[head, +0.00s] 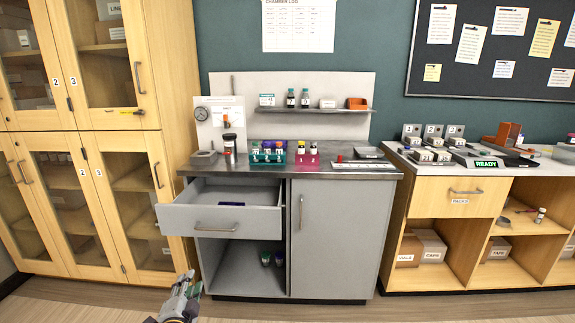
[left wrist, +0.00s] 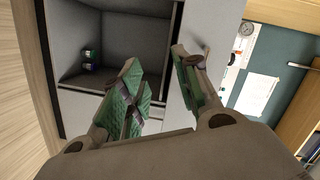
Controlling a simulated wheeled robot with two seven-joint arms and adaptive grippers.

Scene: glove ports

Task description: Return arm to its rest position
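My left gripper (head: 187,288) is low at the bottom edge of the head view, in front of the grey cabinet and left of its open lower compartment. In the left wrist view the left gripper (left wrist: 157,70) shows its two green-padded fingers spread apart, with nothing between them. Most of the left arm is outside the head view. My right gripper is not in view.
The grey cabinet's drawer (head: 223,209) is pulled out, left of its shut door (head: 335,235). Several capped vials (head: 266,258) stand in the lower compartment. Racks of vials (head: 268,153) stand on the counter. Wooden cabinets (head: 128,195) line the left; floor shows in front.

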